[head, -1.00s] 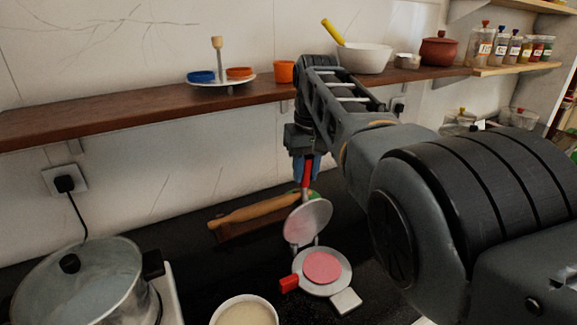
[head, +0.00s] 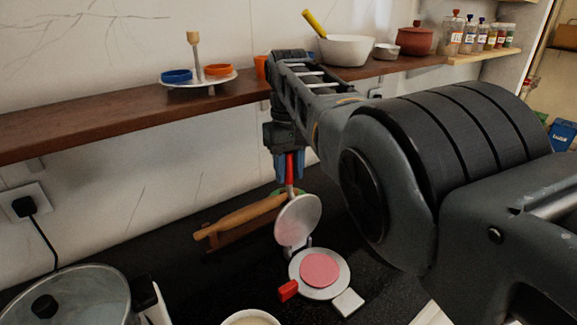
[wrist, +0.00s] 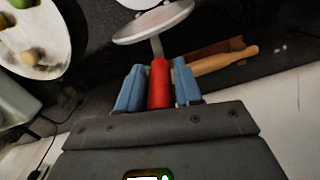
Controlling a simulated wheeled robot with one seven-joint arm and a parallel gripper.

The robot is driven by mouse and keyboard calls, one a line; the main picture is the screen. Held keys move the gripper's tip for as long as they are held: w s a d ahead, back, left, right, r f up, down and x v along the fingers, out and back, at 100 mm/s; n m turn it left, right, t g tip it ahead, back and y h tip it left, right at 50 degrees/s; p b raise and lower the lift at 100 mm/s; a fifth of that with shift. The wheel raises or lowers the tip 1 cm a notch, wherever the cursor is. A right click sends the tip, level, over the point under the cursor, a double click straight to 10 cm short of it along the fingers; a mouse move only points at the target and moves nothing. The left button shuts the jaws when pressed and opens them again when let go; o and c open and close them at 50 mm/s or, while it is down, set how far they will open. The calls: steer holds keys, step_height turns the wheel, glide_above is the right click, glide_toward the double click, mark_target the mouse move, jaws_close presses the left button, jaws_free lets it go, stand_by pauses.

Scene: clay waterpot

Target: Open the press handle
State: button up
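A round press stands on the dark counter. Its lower plate (head: 343,268) carries a pink disc (head: 319,270). Its lid (head: 298,222) is raised and stands steeply tilted above the back of the plate. The press handle (head: 290,168) is red and points up from the lid into my gripper (head: 289,165). In the wrist view the red handle (wrist: 159,84) lies between the two blue fingers of my gripper (wrist: 158,84), close on both sides. They look shut on it, though contact is hard to make out.
A wooden rolling pin (head: 240,215) lies behind and left of the press. A pot with a glass lid (head: 75,300) and a bowl (head: 250,318) are at the front. A wooden shelf (head: 110,121) with dishes runs above the counter.

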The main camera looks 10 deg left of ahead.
steer(key=shift+o, duration=1.3)
steer(key=shift+r, duration=0.25)
step_height(320, 180, up, 8)
steer(key=shift+f+b, duration=0.25)
steer(key=shift+b, duration=0.15)
